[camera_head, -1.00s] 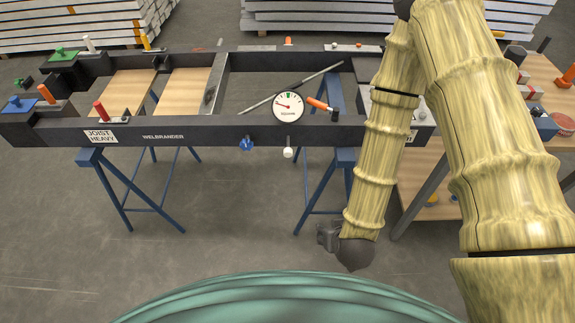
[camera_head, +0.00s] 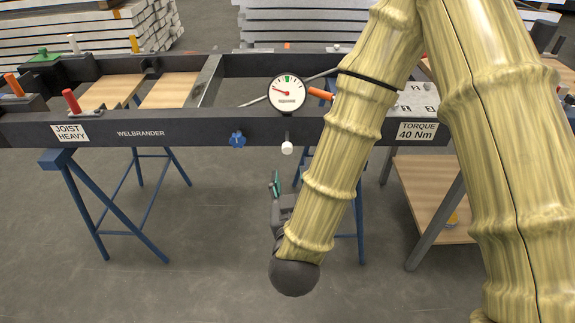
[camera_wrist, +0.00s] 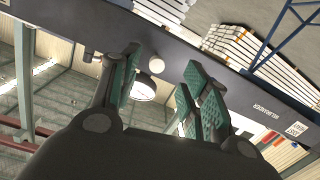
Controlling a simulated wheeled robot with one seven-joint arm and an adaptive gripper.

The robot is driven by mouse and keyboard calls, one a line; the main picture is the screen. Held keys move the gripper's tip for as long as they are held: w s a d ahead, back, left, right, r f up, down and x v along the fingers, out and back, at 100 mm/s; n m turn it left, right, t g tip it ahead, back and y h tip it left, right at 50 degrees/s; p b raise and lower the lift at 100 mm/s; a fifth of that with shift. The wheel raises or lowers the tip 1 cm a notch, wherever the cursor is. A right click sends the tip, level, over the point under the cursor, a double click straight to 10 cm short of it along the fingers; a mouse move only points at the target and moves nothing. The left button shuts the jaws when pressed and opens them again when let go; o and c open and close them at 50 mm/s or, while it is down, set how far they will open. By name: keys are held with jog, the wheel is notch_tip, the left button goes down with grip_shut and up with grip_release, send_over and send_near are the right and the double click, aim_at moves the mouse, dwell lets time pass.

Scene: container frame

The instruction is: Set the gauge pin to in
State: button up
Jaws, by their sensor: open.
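The round gauge (camera_head: 286,93) with a white dial and red needle stands on the dark beam. A white knob on a short stem (camera_head: 287,148), which I take for the gauge pin, sticks out of the beam's front face just below the gauge. A pale round knob (camera_wrist: 156,65) shows between my fingers in the wrist view. My gripper (camera_head: 277,184) is below the white knob and in front of the beam, apart from it. In the wrist view its green-padded fingers (camera_wrist: 161,82) are spread with nothing between the pads. My forearm hides part of the beam right of the gauge.
A blue knob (camera_head: 237,139) sits on the beam face left of the white knob. An orange handle (camera_head: 319,94) lies right of the gauge. Blue trestles (camera_head: 105,208) support the dark beam (camera_head: 190,133). The floor below is clear between the trestles.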

aim_at(287, 152)
jog(key=shift+t, duration=0.5)
jog(key=w+b, duration=0.1)
jog(key=w, duration=0.2)
jog(key=w+b, duration=0.2)
jog(key=w, duration=0.2)
jog(key=w+r+b, duration=0.1)
jog(key=w+b, duration=0.1)
jog(key=w, duration=0.1)
jog(key=shift+w+a+r, duration=0.1)
jog(key=shift+w+a, duration=0.2)
grip_shut()
